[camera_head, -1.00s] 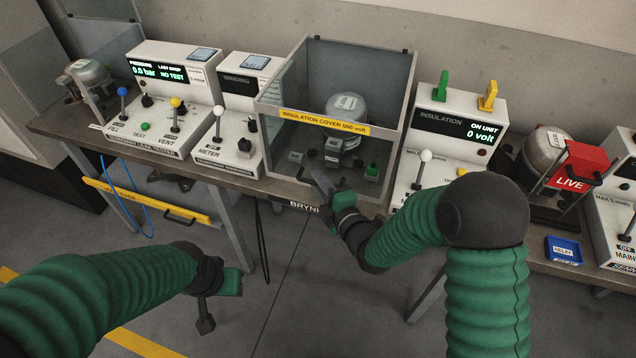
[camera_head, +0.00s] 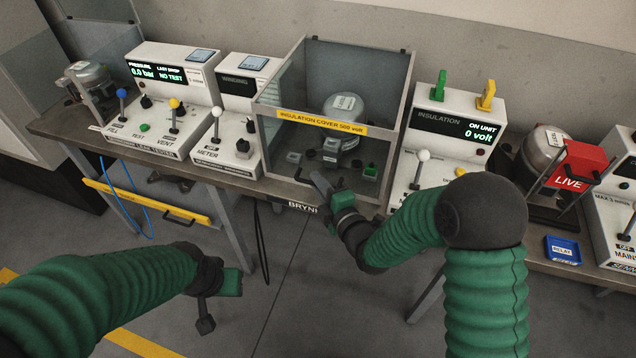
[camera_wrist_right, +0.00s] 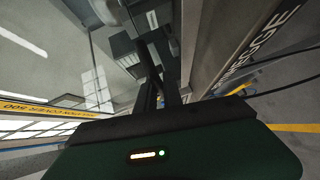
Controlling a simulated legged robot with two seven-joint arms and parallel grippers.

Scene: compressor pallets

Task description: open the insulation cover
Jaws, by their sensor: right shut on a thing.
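The insulation cover (camera_head: 330,123) is a clear box with a grey frame and a yellow label strip across its front. It stands down on the bench over a grey compressor (camera_head: 345,105). A small dark handle (camera_head: 299,174) shows low on its front. My right gripper (camera_head: 318,181) is at this handle and shut on it; its fingers partly hide the grip. In the right wrist view the dark fingers (camera_wrist_right: 160,88) reach to the cover's lower edge, beside the clear panel. My left gripper (camera_head: 205,318) hangs low in front of the bench, away from the cover; its jaw opening is unclear.
The insulation unit (camera_head: 452,130) with green and yellow plugs stands close right of the cover. The winding meter unit (camera_head: 228,150) stands close on its left. The floor before the bench is open.

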